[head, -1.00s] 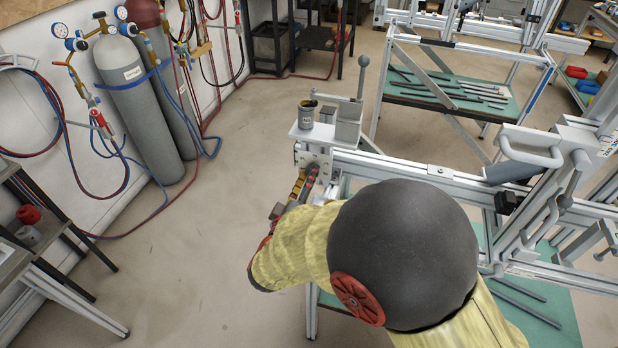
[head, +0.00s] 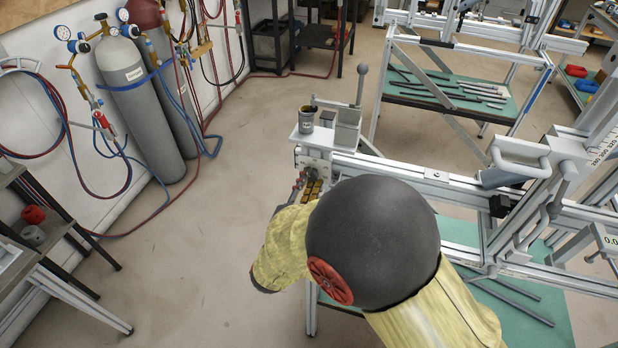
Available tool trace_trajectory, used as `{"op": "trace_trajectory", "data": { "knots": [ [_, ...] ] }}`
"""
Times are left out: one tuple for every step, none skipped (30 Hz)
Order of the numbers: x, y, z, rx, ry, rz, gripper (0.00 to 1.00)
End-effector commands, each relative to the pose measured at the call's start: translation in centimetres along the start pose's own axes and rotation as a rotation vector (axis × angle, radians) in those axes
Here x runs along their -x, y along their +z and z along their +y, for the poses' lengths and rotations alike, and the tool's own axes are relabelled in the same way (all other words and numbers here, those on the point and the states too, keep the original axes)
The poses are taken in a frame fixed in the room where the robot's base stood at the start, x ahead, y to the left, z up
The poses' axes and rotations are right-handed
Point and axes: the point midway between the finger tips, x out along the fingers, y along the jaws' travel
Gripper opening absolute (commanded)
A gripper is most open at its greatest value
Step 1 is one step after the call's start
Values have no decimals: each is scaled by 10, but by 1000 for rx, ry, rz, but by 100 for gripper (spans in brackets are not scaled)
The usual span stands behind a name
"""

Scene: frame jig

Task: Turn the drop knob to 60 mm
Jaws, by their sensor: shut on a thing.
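My gripper (head: 312,188) is at the left end of the metal frame jig (head: 395,170), just below its end plate, partly hidden behind my own forearm. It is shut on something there. By its place this is the drop knob, but the knob itself is hidden and I cannot read its setting. Small red-and-grey parts show beside the fingers. On the right of the jig, a carriage with a grey handle (head: 522,166) stands by an upright with a number scale (head: 603,150). A small display (head: 611,240) at the right edge is cut off and begins with 0.
A dark cup (head: 306,121) and a clamp with an upright ball-topped lever (head: 360,88) sit on top of the jig's left end. Gas cylinders (head: 140,95) with hoses stand by the left wall. A table (head: 85,300) is at lower left. The floor between is clear.

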Motion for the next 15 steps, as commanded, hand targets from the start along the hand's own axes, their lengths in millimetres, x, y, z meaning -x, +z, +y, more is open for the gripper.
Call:
{"op": "trace_trajectory", "data": {
  "knots": [
    [1, 0, -1, 50, -4, 3, 3],
    [1, 0, -1, 79, -5, 3, 3],
    [1, 0, -1, 118, -5, 4, 3],
    [1, 0, -1, 146, -5, 4, 3],
    [1, 0, -1, 174, -5, 4, 3],
    [1, 1, -1, 212, -5, 4, 3],
    [1, 1, -1, 242, -5, 4, 3],
    [1, 1, -1, 270, -5, 4, 3],
    [1, 1, -1, 308, -4, 4, 3],
    [1, 1, -1, 336, -4, 4, 3],
    [1, 1, 0, 364, -4, 4, 3],
    [1, 1, 0, 402, -4, 4, 3],
    [1, 1, 0, 432, -4, 4, 3],
    [1, 1, 0, 460, -4, 5, 3],
    [1, 1, 0, 497, -4, 5, 3]
  ]
}}
